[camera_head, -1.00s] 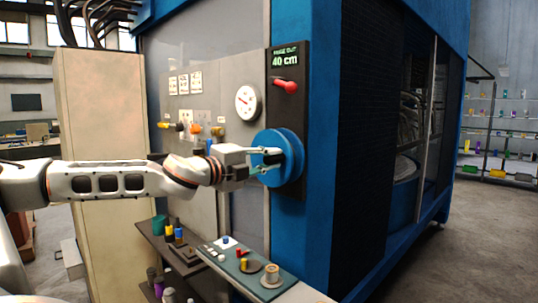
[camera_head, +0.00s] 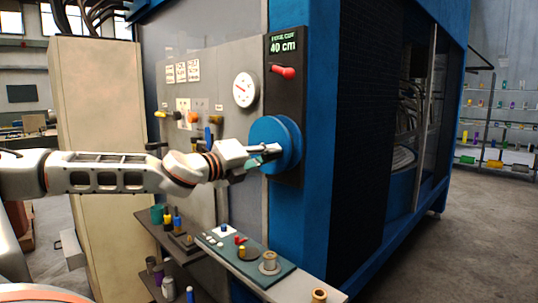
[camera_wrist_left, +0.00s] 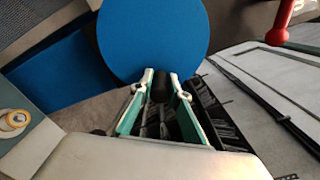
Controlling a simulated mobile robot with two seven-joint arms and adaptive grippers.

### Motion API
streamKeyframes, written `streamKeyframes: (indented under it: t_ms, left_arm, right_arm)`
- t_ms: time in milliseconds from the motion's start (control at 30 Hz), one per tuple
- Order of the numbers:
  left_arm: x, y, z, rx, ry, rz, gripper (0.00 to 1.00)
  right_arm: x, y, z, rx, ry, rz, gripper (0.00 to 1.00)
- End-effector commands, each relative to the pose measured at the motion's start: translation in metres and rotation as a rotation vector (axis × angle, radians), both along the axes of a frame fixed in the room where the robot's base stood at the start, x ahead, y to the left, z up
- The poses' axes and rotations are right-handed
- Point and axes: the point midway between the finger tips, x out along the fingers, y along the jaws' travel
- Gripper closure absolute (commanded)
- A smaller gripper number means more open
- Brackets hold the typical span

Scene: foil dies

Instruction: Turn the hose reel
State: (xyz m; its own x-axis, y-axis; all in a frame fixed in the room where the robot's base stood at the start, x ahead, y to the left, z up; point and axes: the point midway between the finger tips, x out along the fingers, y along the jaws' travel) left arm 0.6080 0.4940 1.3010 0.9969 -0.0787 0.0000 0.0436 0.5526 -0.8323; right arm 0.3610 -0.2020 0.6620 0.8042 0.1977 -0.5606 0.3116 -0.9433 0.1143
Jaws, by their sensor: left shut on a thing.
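The hose reel (camera_head: 287,135) is a blue disc on a dark panel on the blue cabinet's corner. It also fills the upper middle of the left wrist view (camera_wrist_left: 150,35). A short black handle (camera_wrist_left: 160,90) stands out from its face. My left gripper (camera_head: 272,149) is in front of the reel. In the left wrist view its two fingers (camera_wrist_left: 161,78) are shut on the handle, one on each side. A green display (camera_head: 284,45) above the reel reads 40 cm. My right gripper is in neither view.
A red lever (camera_head: 285,72) sticks out above the reel, and a round white gauge (camera_head: 244,90) is to its left. Below is a shelf (camera_head: 262,272) with spools and small parts. Open floor (camera_head: 480,225) lies at right.

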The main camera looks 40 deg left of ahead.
Motion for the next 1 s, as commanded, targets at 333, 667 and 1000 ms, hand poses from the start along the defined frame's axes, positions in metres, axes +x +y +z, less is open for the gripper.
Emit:
streamKeyframes:
  t_ms: [333,667,1000]
  left_arm:
    - [0.000,0.000,0.000,-0.002,0.002,0.000,0.67]
    - [0.000,0.000,0.000,-0.002,0.000,0.000,0.67]
    - [-0.016,0.001,0.002,0.001,-0.002,0.000,0.67]
  right_arm:
    - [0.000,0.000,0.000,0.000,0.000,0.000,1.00]
    - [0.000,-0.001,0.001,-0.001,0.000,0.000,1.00]
    - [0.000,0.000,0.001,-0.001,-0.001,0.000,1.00]
